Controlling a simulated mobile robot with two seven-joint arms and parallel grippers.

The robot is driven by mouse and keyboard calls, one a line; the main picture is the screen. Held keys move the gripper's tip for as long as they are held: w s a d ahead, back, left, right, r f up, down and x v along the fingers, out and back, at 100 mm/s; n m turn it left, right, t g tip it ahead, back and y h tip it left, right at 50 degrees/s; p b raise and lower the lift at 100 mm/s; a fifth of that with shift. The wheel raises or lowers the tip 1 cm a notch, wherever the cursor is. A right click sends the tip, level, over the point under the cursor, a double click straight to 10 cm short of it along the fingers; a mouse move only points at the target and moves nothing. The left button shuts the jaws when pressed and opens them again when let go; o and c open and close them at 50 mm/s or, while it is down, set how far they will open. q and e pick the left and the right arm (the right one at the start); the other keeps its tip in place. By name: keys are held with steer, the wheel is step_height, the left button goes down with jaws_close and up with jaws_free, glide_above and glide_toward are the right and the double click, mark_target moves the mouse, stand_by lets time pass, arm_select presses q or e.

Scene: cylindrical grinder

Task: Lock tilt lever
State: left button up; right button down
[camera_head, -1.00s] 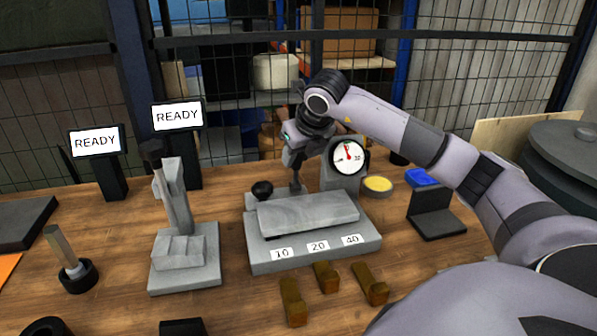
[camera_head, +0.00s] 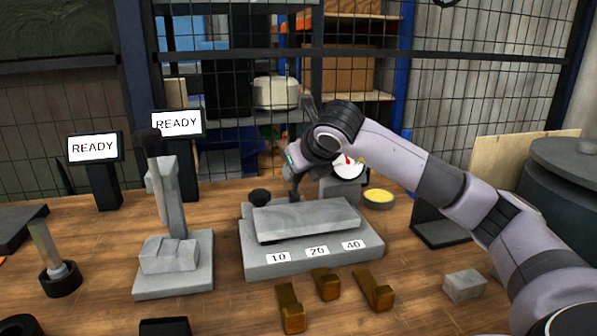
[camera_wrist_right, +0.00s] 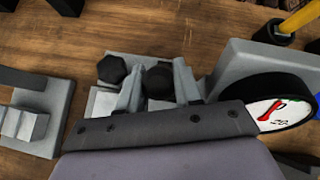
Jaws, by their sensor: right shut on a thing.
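The grey tilt fixture (camera_head: 312,262) stands mid-table with labels along its front edge and a slanted grey plate (camera_head: 305,218) on top. A round gauge with a red needle (camera_head: 348,167) is behind it, partly covered by my right arm; it also shows in the wrist view (camera_wrist_right: 281,101). A black knob (camera_head: 259,197) sits at the fixture's back left. In the wrist view this knob (camera_wrist_right: 112,69) is outside the fingers. My right gripper (camera_head: 295,190) is shut on a second dark knob (camera_wrist_right: 158,80), apparently the tilt lever's. The lever's shaft is hidden. My left gripper is out of view.
Left of the fixture stands a grey stand with a black-topped lever (camera_head: 167,190). Two READY screens (camera_head: 177,123) are behind it. Several brass pieces (camera_head: 325,284) and a grey block (camera_head: 464,285) lie in front. A yellow dish (camera_head: 378,197) is behind right.

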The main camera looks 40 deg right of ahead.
steer(key=c, duration=0.8)
jaws_free()
steer(key=shift+c, duration=0.2)
steer(key=v, duration=0.7)
steer(key=shift+s, duration=0.15)
steer(key=shift+a, duration=0.1)
